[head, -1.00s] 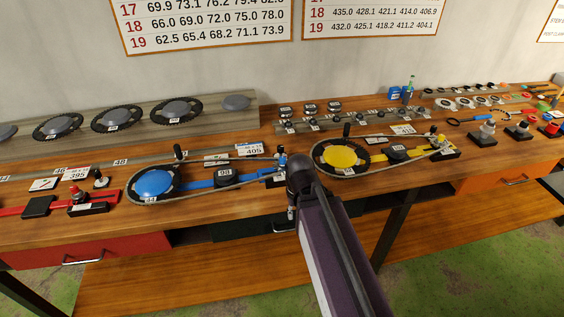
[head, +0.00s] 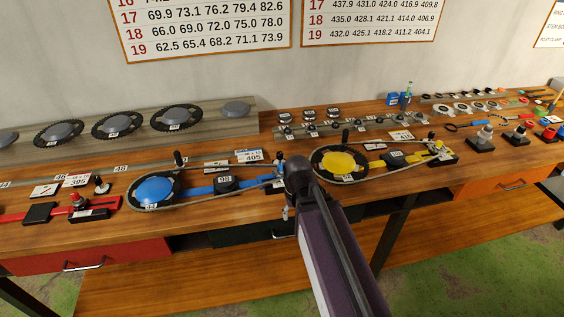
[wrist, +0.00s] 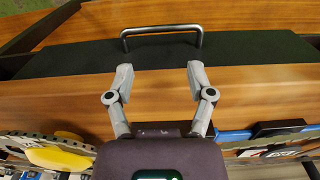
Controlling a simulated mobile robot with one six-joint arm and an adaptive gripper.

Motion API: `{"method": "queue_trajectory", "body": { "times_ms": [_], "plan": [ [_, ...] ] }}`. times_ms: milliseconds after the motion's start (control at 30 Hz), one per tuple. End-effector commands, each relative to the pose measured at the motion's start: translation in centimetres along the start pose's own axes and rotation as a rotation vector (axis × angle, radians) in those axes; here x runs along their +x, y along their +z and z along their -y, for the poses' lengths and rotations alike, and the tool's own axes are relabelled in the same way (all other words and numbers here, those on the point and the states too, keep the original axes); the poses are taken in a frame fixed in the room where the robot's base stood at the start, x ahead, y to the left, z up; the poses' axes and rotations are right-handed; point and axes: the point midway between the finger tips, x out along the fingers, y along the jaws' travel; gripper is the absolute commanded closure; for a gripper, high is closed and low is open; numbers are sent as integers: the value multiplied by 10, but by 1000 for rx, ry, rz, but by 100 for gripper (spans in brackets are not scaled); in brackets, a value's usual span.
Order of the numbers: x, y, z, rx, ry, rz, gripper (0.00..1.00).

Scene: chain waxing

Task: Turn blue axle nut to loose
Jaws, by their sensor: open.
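The blue chain stand has a blue disc (head: 155,188) with a chain around it and a blue arm (head: 198,190) running right to its axle end (head: 278,172). The blue axle nut cannot be made out clearly at that end, where my arm stands close and covers part of the area. My gripper (wrist: 160,72) is open and empty in the wrist view, its fingers pointing toward the bench's front edge and dark drawer. In the head view my gripper (head: 286,212) shows small beside my arm, near the front edge. Part of the blue arm (wrist: 236,136) shows at the wrist view's right.
A yellow disc (head: 340,163) with its own chain stands right of my arm. A red stand (head: 80,203) is at the left. The dark drawer's handle (wrist: 161,31) juts out ahead of my fingers. Bare wood lies along the front edge.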

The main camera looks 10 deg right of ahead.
Motion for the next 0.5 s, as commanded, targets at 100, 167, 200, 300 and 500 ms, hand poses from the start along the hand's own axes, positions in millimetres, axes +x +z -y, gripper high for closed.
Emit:
{"method": "queue_trajectory", "body": {
  "times_ms": [100,167,200,300,500],
  "plan": [
    [-24,-18,1,26,0,0,31],
    [-34,-27,1,43,0,0,31],
    [-41,-33,1,55,0,0,31],
    [-59,-50,2,86,0,0,31],
    [-94,-82,4,150,0,0,31]
  ]
}}
